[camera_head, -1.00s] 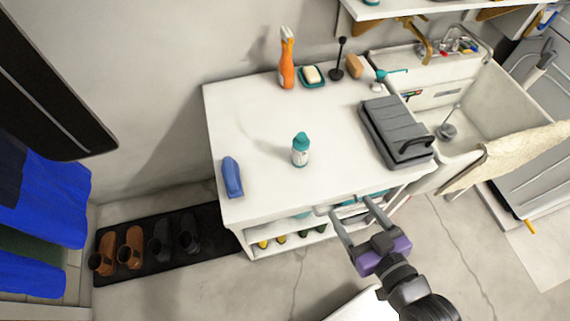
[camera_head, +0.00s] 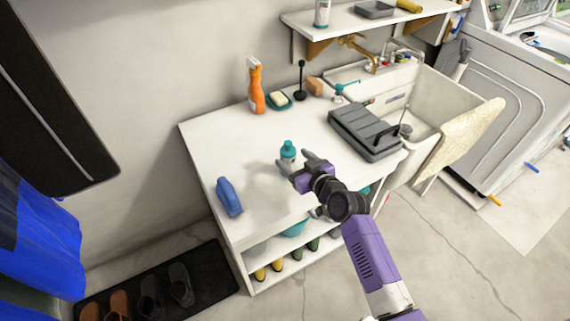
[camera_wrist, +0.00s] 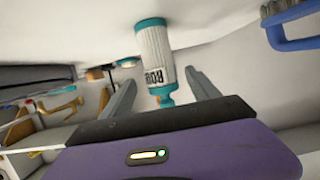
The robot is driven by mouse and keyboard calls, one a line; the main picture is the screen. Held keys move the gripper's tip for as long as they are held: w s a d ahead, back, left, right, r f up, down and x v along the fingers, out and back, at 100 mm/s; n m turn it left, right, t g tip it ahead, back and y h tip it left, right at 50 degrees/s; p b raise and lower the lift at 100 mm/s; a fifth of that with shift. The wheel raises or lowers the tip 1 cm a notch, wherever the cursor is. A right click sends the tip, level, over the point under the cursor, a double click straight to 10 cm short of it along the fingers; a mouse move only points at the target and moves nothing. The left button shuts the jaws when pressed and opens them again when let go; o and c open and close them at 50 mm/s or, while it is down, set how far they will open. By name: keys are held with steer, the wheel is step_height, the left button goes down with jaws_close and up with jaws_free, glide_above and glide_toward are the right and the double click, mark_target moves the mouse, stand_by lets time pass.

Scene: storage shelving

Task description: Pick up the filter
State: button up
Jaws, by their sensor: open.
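The filter is a small white ribbed cylinder with teal ends, standing on the white worktop (camera_head: 205,140) in the head view (camera_head: 288,152). In the wrist view the filter (camera_wrist: 155,55) has dark lettering and appears between my two fingers. My gripper (camera_head: 294,160) is open, at the filter, with one finger on either side of it in the picture. Its fingers also show in the wrist view (camera_wrist: 160,82). I cannot tell whether they touch the filter. The filter's lower part is partly hidden by my gripper in the head view.
A blue brush (camera_head: 229,197) lies left of the filter. A grey case (camera_head: 366,133) lies right, beside the sink (camera_head: 432,90). An orange spray bottle (camera_head: 256,88) and a soap dish (camera_head: 279,101) stand at the back. A wall shelf (camera_head: 345,22) hangs above.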

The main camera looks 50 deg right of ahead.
mark_target(283, 150)
steer(key=x, duration=0.6)
steer(key=shift+w+p, duration=0.3)
steer(key=shift+p, duration=0.05)
jaws_close()
steer(key=shift+r, duration=0.1)
